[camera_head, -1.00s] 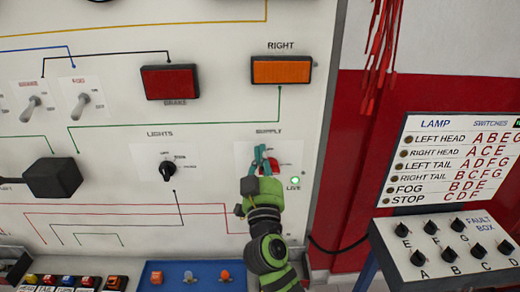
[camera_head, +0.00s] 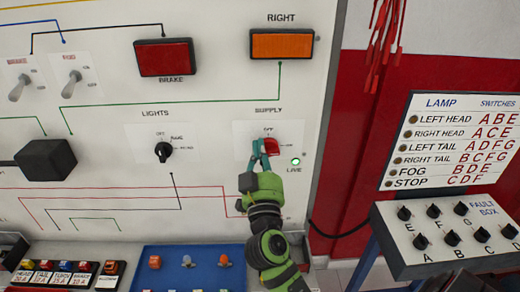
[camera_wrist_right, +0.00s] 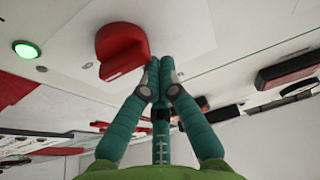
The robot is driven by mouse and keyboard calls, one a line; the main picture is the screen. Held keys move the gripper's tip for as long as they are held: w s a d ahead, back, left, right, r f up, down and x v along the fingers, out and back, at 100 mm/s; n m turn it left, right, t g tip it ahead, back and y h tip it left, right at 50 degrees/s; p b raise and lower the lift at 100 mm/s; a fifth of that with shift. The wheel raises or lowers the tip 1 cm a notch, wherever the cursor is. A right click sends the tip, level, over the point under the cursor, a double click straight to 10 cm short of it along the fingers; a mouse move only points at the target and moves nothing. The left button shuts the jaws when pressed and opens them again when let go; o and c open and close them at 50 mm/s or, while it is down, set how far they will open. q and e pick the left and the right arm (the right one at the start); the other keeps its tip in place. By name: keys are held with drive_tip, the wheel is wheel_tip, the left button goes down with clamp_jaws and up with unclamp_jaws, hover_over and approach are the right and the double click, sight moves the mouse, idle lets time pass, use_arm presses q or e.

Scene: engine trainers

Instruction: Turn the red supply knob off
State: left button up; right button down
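The red supply knob (camera_head: 271,146) is on the white panel below the SUPPLY and OFF labels. It also shows large in the right wrist view (camera_wrist_right: 122,48). My right gripper (camera_head: 258,150) is at the panel, just left of the knob in the head view. In the right wrist view its teal fingertips (camera_wrist_right: 160,70) are together, with nothing seen between them, close beside the knob. I cannot tell whether they touch it. The green LIVE light (camera_head: 296,162) is lit, also in the wrist view (camera_wrist_right: 25,48). My left gripper is not in view.
The black lights knob (camera_head: 163,150) is to the left on the same panel. An orange lamp (camera_head: 282,44) and a red brake lamp (camera_head: 164,57) are above. A blue strip (camera_head: 205,262) with small switches lies below. The fault box (camera_head: 450,235) stands at the right.

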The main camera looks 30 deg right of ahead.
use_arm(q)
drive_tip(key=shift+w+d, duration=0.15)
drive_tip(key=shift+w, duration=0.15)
use_arm(e)
drive_tip(key=shift+f+n, duration=0.1)
drive_tip(key=shift+n, duration=0.6)
